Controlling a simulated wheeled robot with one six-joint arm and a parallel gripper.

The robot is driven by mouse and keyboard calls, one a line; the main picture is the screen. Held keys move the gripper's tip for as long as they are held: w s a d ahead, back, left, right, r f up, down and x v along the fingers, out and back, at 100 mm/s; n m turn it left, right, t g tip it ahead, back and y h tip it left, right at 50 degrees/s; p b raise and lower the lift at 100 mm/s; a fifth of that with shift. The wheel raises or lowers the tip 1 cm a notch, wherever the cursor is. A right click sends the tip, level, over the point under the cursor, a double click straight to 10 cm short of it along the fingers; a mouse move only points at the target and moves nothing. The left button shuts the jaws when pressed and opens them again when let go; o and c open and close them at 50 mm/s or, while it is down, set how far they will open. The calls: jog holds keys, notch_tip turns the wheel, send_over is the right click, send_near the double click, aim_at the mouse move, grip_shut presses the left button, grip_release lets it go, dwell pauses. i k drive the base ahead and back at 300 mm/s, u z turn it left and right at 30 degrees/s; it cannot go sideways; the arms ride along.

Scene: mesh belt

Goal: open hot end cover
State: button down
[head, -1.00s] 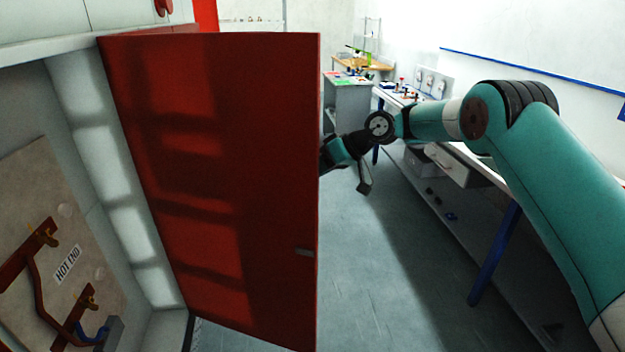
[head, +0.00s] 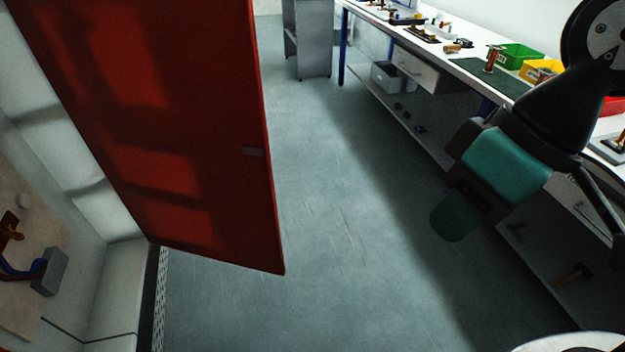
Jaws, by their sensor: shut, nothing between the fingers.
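The red cover (head: 150,120) stands swung wide open on the left, a flat door with a small grey catch near its free edge. Behind it the pale interior of the cabinet (head: 75,190) shows, with part of a beige panel (head: 35,240) at the lower left. My gripper (head: 456,216) hangs over the floor at the right, shut and empty, well apart from the cover. Its fingertips are dark and partly in shadow. The cover's top and hinge side are out of view.
A long white bench (head: 470,55) with bins and small parts runs along the right, with drawers and a low shelf under it. A grey cabinet (head: 308,40) stands at the back. The floor (head: 330,210) between cover and bench is clear.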

aim_at(165, 96)
jog(key=z, duration=1.15)
jog(key=k, duration=0.6)
jog(key=u, duration=1.05)
